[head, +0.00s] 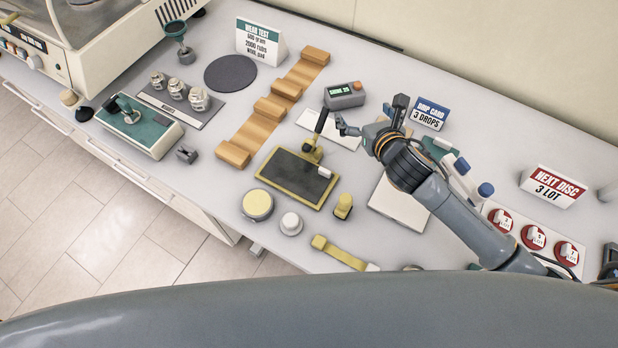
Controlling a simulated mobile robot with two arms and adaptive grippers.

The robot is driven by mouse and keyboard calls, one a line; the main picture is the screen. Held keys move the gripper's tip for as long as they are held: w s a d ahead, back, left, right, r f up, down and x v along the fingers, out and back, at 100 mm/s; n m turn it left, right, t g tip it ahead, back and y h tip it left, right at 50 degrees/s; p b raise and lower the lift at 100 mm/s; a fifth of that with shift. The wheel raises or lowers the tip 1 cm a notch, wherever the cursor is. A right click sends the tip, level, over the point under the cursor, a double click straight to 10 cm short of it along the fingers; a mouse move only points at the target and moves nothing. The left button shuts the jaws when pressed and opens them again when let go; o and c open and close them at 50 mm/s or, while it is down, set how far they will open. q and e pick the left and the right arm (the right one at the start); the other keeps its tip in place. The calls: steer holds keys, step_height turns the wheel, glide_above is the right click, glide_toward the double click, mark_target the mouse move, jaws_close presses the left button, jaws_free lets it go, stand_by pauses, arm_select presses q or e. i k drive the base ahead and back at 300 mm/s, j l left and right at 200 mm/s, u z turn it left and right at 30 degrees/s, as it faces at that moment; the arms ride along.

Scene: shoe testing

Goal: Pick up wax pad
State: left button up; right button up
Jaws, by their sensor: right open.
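I cannot tell for certain which item is the wax pad. Small yellow and white pieces stand near the front edge in the head view: a round yellow tin (258,204), a white round knob piece (291,223), a small yellow knobbed block (343,206) and a yellow handled tool (338,252) lying flat. My right gripper (368,118) is open and empty. It is over the back middle of the bench, beyond these pieces and just right of the black-handled lever on the dark, yellow-framed plate (285,182). My left gripper is out of view.
A grey shine meter (344,95) stands close behind my right gripper. A drip card sign (428,113) and blue-capped bottles (462,166) are to its right. A wooden stepped strip (258,127) and a green scale-like device (139,127) are left. Red discs (534,237) lie right.

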mark_target(291, 224)
steer(key=k+j, duration=0.2)
steer(key=k, duration=0.25)
steer(key=k+j, duration=0.2)
steer(key=k, duration=0.3)
steer(key=k+j, duration=0.2)
steer(key=k, duration=0.25)
